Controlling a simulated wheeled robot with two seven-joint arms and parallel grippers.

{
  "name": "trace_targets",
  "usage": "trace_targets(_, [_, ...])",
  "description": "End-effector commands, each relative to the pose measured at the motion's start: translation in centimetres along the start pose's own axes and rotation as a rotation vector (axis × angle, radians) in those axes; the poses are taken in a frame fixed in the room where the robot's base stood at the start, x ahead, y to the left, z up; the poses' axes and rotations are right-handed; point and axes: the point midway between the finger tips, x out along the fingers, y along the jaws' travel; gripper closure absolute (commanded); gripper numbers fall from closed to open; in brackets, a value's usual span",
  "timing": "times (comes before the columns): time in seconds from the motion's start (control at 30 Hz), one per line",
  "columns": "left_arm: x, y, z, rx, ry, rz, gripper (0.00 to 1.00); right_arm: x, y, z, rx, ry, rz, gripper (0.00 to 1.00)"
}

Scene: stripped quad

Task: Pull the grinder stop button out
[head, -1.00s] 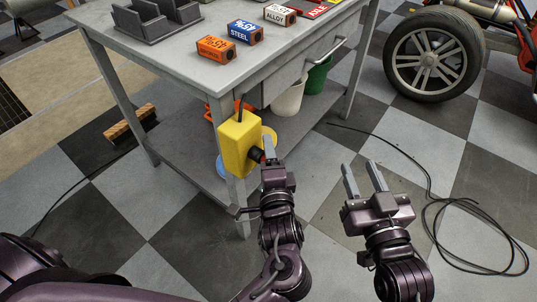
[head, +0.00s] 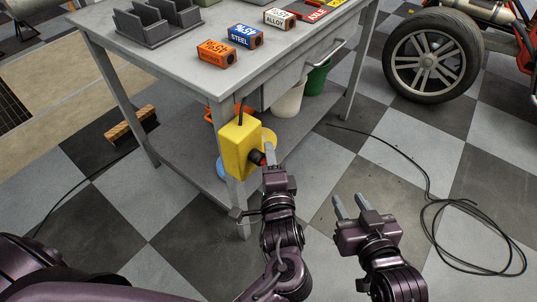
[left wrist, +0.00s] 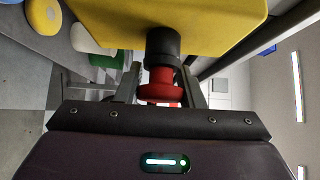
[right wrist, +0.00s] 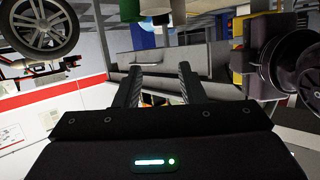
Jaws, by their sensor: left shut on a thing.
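The yellow stop-button box (head: 240,150) is fixed to the front leg of the grey workbench. Its red button (left wrist: 160,84) sits on a black collar (left wrist: 162,46) that sticks out of the box in the left wrist view. My left gripper (head: 269,156) is at the button, with its fingers on both sides of the red head, shut on it. In the head view the fingers hide most of the button. My right gripper (head: 350,204) is open and empty, held over the floor to the right of the box.
The grey workbench (head: 190,62) carries small labelled boxes, such as an orange one (head: 216,54), and a grey rack. White (head: 289,98) and green (head: 317,78) buckets stand on its lower shelf. A black cable (head: 470,240) lies coiled on the floor at right, near a car wheel (head: 433,55).

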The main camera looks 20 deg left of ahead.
Motion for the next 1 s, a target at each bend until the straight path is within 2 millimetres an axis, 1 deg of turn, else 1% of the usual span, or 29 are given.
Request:
trace_targets(0.1, [-0.2, -0.1, -0.1, 0.002, 0.000, 0.004, 1.00, -0.6, -0.2, 3.4, 0.007, -0.160, -0.004, 0.64])
trace_targets(0.17, [-0.2, -0.1, -0.2, 0.002, 0.000, 0.004, 1.00, -1.0, -0.3, 5.1, 0.010, -0.240, -0.006, 0.64])
trace_targets(0.3, [-0.4, -0.1, -0.3, 0.002, 0.000, 0.003, 1.00, -2.6, -0.7, 9.0, 0.018, -0.427, -0.012, 0.64])
trace_targets(0.4, [-0.5, -0.1, -0.5, 0.003, 0.001, 0.004, 1.00, -3.9, -0.9, 11.4, 0.022, -0.545, -0.017, 0.64])
trace_targets(0.5, [-0.6, 0.0, -0.5, 0.001, 0.001, 0.004, 1.00, -5.0, -1.1, 13.1, 0.026, -0.633, -0.021, 0.64])
trace_targets(0.6, [-0.7, 0.1, -0.6, 0.001, 0.002, 0.004, 1.00, -5.7, -1.2, 14.1, 0.027, -0.686, -0.023, 0.64])
trace_targets(0.67, [-0.7, 0.1, -0.6, 0.001, 0.003, 0.004, 1.00, -5.8, -1.2, 14.4, 0.028, -0.699, -0.024, 0.64])
trace_targets(0.97, [-0.8, 0.2, -0.7, 0.000, 0.006, 0.006, 1.00, -5.9, -1.2, 14.5, 0.027, -0.703, -0.024, 0.64])
trace_targets(1.0, [-0.8, 0.2, -0.8, 0.000, 0.006, 0.006, 0.60, -5.9, -1.2, 14.5, 0.027, -0.703, -0.024, 0.64])
